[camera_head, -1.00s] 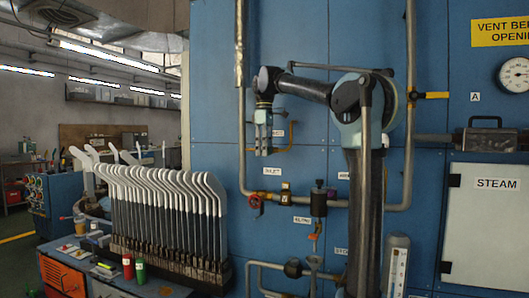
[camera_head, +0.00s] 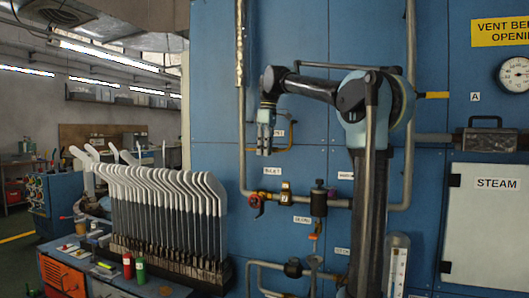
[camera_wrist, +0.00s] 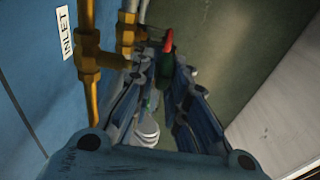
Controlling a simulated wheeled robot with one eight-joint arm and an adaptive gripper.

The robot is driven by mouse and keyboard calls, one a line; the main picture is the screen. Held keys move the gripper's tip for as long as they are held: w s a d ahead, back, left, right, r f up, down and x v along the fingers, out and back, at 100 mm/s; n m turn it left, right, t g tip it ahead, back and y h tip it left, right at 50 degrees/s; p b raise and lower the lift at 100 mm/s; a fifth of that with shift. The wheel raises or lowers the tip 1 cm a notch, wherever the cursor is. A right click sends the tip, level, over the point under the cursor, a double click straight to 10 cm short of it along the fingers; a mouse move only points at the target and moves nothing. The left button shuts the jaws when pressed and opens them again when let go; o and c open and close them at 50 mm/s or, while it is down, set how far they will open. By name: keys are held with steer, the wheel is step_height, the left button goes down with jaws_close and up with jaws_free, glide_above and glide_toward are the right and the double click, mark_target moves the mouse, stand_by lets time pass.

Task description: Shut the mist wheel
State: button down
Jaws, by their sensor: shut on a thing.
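My gripper (camera_head: 265,151) points down close in front of the blue panel, at the brass pipe loop (camera_head: 290,147). In the wrist view my gripper's fingers (camera_wrist: 162,65) close in towards their tips. A brass valve (camera_wrist: 88,60) beside the INLET label (camera_wrist: 66,32) has a stem running right to the fingertips. The fingers are shut on what appears to be the mist wheel, which they almost wholly hide. I cannot read its label clearly.
A valve with a red handle (camera_head: 257,203) sits on the pipe below my gripper. A rack of white-tipped sock boards (camera_head: 170,215) stands at the left. The STEAM door (camera_head: 490,220) is at the right.

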steer(key=t+y, duration=0.1)
steer(key=y, duration=0.2)
steer(key=d+t+y, duration=0.1)
steer(key=y, duration=0.2)
steer(key=shift+d, duration=0.1)
steer(key=t+y, duration=0.1)
steer(key=y, duration=0.2)
steer(key=shift+s+d+t+y, duration=0.1)
steer(key=shift+d+t+y, duration=0.1)
steer(key=shift+t+y, duration=0.2)
steer(key=shift+s+d+f+t+y, duration=0.15)
steer(key=shift+t+y, duration=0.15)
steer(key=shift+y, duration=0.65)
steer(key=shift+w+f+t+y, duration=0.1)
steer(key=shift+t+y, duration=0.2)
steer(key=shift+y, duration=0.65)
steer(key=shift+s, duration=0.1)
steer(key=c, duration=1.6)
jaws_free()
steer(key=shift+v, duration=5.95)
